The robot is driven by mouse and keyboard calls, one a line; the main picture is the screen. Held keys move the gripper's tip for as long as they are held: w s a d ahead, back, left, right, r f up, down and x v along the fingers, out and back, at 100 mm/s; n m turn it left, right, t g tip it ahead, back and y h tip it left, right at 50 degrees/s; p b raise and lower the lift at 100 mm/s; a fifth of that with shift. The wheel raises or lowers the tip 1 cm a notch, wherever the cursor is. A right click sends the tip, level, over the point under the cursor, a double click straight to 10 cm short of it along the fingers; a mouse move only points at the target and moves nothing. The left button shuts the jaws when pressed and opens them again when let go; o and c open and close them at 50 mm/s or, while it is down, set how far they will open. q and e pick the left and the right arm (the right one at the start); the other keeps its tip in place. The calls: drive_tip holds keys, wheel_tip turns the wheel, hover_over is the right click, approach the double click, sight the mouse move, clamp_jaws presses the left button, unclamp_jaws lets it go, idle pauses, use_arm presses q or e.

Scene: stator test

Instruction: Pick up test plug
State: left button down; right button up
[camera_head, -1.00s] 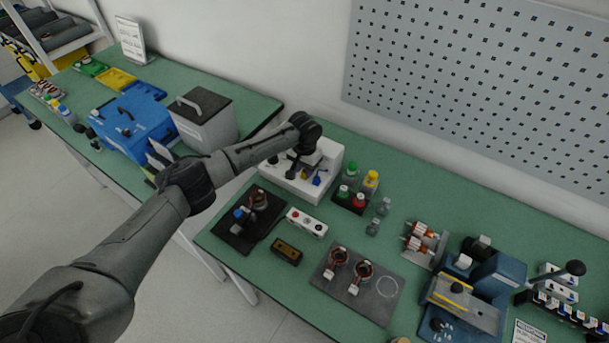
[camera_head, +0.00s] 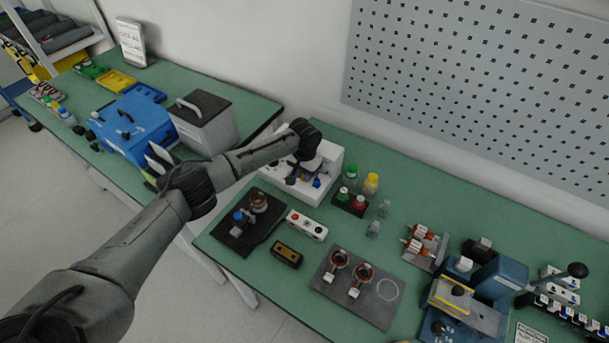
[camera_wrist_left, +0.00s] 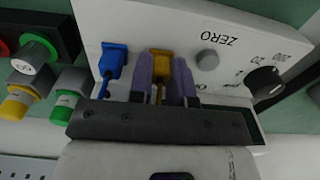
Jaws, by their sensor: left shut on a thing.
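The yellow test plug (camera_wrist_left: 160,64) sits at the face of the white tester box, between the two purple-grey fingers of my left gripper (camera_wrist_left: 160,80). The gripper is shut on it. A blue plug (camera_wrist_left: 113,60) stands beside it on the same face and also shows in the head view (camera_head: 317,182). The white tester (camera_head: 328,158) stands on the green bench, and my left gripper (camera_head: 298,178) reaches down at its front, which hides the yellow plug in the head view. Whether the plug is still seated cannot be told. My right gripper is not in view.
A grey knob (camera_wrist_left: 207,58) and a black dial (camera_wrist_left: 265,82) are on the tester face. Bottles with coloured caps (camera_head: 360,186) stand just right of the tester. A white box with buttons (camera_head: 307,225) and a dark stator fixture (camera_head: 240,238) lie in front.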

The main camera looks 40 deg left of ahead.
use_arm(q)
drive_tip(key=shift+r, duration=0.1)
drive_tip(key=shift+r, duration=0.35)
drive_tip(key=r, duration=0.2)
drive_tip(key=d+r+p, duration=0.1)
drive_tip(key=r, duration=0.1)
drive_tip(key=shift+d, duration=0.1)
drive_tip(key=d+r+p, duration=0.2)
drive_tip(key=d+r, duration=0.4)
drive_tip(key=d, duration=0.4)
drive_tip(key=shift+d, duration=0.2)
drive_tip(key=shift+s, duration=0.1)
